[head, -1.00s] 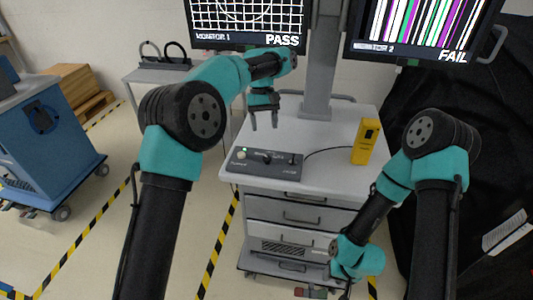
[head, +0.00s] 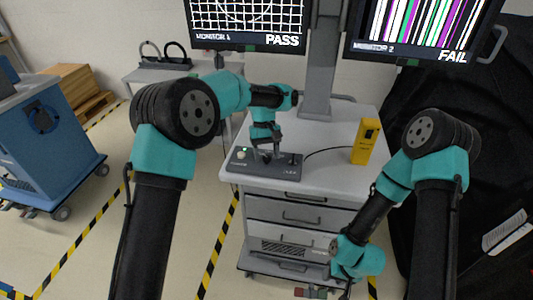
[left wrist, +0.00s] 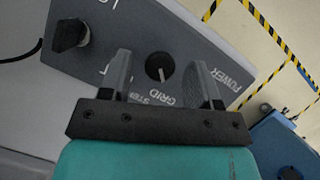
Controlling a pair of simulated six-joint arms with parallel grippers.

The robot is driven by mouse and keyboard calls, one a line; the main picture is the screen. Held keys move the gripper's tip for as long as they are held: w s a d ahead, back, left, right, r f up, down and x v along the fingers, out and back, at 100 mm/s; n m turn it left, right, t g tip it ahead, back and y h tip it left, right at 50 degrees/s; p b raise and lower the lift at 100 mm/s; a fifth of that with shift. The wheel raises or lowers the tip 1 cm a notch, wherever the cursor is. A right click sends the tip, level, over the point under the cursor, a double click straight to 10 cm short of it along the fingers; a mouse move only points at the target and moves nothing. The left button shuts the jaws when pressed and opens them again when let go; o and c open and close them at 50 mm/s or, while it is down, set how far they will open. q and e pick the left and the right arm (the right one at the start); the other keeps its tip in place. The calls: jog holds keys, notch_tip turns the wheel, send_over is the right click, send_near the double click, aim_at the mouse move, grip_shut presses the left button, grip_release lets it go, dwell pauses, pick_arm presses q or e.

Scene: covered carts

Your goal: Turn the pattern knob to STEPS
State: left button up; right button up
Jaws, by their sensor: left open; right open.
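The control box (head: 275,177) sits on the cart top. Its pattern knob (left wrist: 159,67), dark and round with a pale pointer line, shows between my left fingers in the left wrist view. The line points toward the GRID label (left wrist: 172,98); the STEPS label (left wrist: 146,98) beside it is partly hidden by my gripper. My left gripper (head: 266,157) is open, low over the box, one finger on each side of the knob with gaps. It also shows in the left wrist view (left wrist: 162,75).
A second dark knob (left wrist: 70,35) is on the box. A yellow device (head: 364,141) stands on the cart (head: 335,178). Monitor 1 (head: 246,20) shows a grid and PASS; monitor 2 (head: 413,28) shows colour bars and FAIL.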

pick_arm(q)
jog(key=shift+c, duration=0.4)
jog(key=c, duration=0.8)
jog(key=shift+c, duration=0.2)
jog(key=m, duration=0.2)
jog(key=m+y, duration=0.1)
jog(key=m, duration=0.1)
jog(key=shift+d+y, duration=0.2)
jog(key=shift+y, duration=0.1)
jog(key=shift+d+m+t+y, duration=0.1)
jog(key=shift+m+t+y, duration=0.25)
jog(key=shift+m, duration=0.85)
jog(key=shift+m+t+y, duration=0.15)
jog(key=shift+m+y, duration=0.3)
jog(key=shift+m, duration=0.75)
jog(key=o, duration=0.9)
